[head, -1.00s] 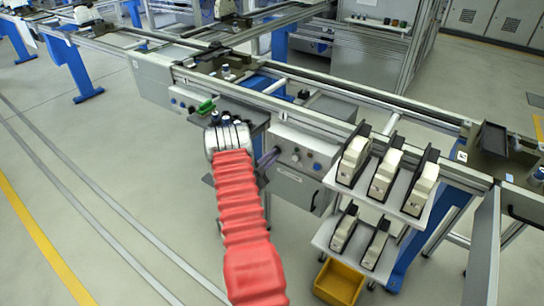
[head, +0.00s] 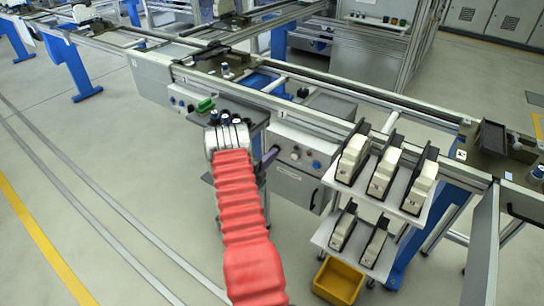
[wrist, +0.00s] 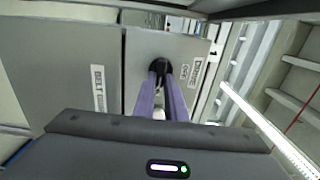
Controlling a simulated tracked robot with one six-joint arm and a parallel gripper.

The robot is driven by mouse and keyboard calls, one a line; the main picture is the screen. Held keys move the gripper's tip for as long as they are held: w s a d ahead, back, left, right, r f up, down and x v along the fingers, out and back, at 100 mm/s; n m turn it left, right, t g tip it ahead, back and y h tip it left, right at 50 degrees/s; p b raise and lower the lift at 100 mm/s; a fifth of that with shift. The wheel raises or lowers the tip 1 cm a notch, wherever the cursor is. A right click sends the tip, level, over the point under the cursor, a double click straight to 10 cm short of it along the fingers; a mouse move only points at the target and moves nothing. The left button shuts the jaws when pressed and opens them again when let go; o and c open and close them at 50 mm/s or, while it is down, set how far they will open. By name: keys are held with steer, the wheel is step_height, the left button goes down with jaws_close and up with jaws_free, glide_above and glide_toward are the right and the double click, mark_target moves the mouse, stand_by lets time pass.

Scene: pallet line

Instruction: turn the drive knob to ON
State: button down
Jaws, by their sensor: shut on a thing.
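In the wrist view the black drive knob (wrist: 159,67) sits on a grey control panel (wrist: 140,48). The two purple fingers of my gripper (wrist: 161,80) reach to the knob and are closed on its sides. A label with small lettering (wrist: 195,72) is to the right of the knob; its words are too unclear to read surely. Which position the knob points to cannot be told.
The control box front has a light round dial (head: 295,154) and a blue button (head: 316,165). A rack (head: 412,203) with several cream and black parts stands right of the box. A yellow bin (head: 338,283) is below it. A green item (head: 206,104) is left of my gripper.

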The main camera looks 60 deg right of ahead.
steer(key=shift+s+a+f, duration=0.15)
steer(key=shift+s+f, duration=0.05)
steer(key=shift+f, duration=0.1)
